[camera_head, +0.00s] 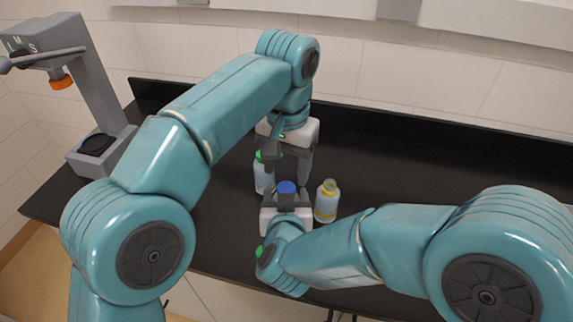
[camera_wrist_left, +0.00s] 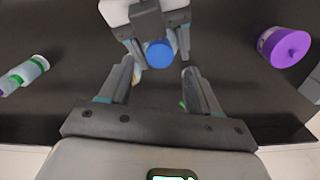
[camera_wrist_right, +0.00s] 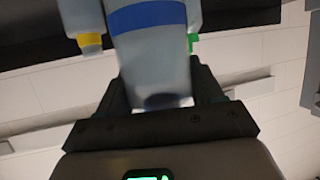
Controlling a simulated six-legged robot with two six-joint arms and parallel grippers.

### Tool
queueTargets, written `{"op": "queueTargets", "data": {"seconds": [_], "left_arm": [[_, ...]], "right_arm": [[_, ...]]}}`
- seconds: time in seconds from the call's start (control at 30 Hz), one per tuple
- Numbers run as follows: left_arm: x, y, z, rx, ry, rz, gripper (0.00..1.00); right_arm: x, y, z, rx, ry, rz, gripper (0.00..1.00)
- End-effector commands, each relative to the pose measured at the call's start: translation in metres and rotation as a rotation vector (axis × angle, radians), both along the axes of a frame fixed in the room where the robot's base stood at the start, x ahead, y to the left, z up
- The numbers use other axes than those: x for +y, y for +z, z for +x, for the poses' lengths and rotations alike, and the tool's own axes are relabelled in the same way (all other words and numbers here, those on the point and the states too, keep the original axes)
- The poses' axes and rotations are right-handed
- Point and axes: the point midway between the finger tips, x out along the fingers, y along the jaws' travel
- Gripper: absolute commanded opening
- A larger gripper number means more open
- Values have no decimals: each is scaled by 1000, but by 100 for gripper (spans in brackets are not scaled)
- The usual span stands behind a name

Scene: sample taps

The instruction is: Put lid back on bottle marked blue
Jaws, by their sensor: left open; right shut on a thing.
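The bottle with a blue band (camera_wrist_right: 148,16) is in my right gripper (camera_wrist_right: 165,92), which is shut on it. In the head view the right gripper (camera_head: 287,208) hides most of the bottle. A round blue lid (camera_head: 287,187) shows at the bottle's top; the left wrist view shows this lid (camera_wrist_left: 159,53) from above. I cannot tell whether it is fully seated. My left gripper (camera_head: 290,165) is open above and behind the lid, its fingers apart and empty. In its wrist view the lid lies beyond the fingertips (camera_wrist_left: 157,78).
A bottle with yellow bands (camera_head: 326,203) stands close right of the right gripper. A green-capped bottle (camera_head: 263,175) stands close behind left. A grey stand (camera_head: 105,90) is at the table's left end. The black table (camera_head: 430,165) is clear at right. A purple round object (camera_wrist_left: 284,47) shows in the left wrist view.

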Motion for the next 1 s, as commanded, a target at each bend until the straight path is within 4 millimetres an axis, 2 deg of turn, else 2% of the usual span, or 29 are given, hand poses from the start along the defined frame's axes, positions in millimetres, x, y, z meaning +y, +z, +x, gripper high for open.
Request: {"op": "queueTargets", "data": {"seconds": [0.4,0.8,1.0], "left_arm": [[0,32,1,-4,547,9,62],[0,33,1,-3,587,10,62],[1,16,0,-1,585,13,62]], "right_arm": [[0,1,0,-2,0,0,0],[0,1,0,-2,0,0,0],[0,1,0,-2,0,0,0]]}}
